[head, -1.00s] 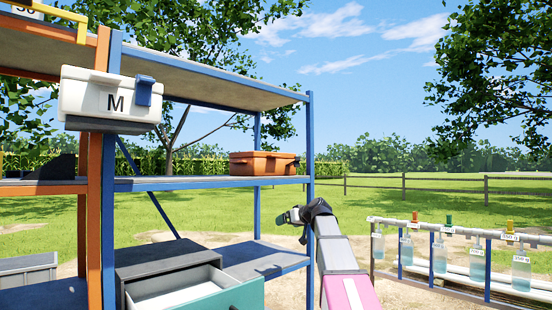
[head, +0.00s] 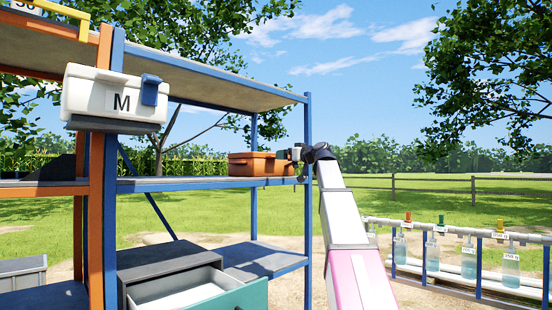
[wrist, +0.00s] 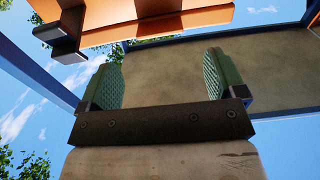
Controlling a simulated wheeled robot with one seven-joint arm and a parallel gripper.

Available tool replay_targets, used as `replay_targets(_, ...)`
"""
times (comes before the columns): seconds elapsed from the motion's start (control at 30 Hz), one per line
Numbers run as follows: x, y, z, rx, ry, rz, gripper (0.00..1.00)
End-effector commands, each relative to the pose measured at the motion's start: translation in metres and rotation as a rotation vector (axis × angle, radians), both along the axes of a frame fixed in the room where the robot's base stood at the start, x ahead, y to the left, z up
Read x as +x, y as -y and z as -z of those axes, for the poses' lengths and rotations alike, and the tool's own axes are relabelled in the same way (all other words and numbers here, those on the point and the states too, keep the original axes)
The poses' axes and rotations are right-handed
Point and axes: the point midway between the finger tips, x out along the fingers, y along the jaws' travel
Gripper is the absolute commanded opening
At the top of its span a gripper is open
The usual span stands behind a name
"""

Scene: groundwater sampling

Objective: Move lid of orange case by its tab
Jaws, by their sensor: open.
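The orange case (head: 256,168) sits on the blue rack's middle shelf, near its right end, and its lid (head: 258,155) looks closed. In the wrist view the case's orange edge (wrist: 200,18) crosses the top. A dark block (wrist: 68,40) sticks out from it at upper left; I cannot tell whether this is the lid's tab. My gripper (head: 288,154) is at the right end of the case in the head view. In the wrist view its green padded fingers (wrist: 165,62) are apart with nothing between them. I cannot tell whether they touch the case.
The blue right post (head: 307,200) and the top shelf (head: 210,75) stand close to my arm. A white case marked M (head: 115,98) is at the left. An open drawer (head: 215,297) is below. A rail with several bottles (head: 468,262) stands at the right.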

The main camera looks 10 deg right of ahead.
Motion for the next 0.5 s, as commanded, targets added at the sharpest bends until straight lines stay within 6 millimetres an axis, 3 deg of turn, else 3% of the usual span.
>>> replay_targets(0.2,0.034,-0.023,-0.001,-0.001,-0.001,0.000,0.89)
replay_targets(0.5,0.056,-0.040,0.000,0.000,-0.001,0.001,0.89)
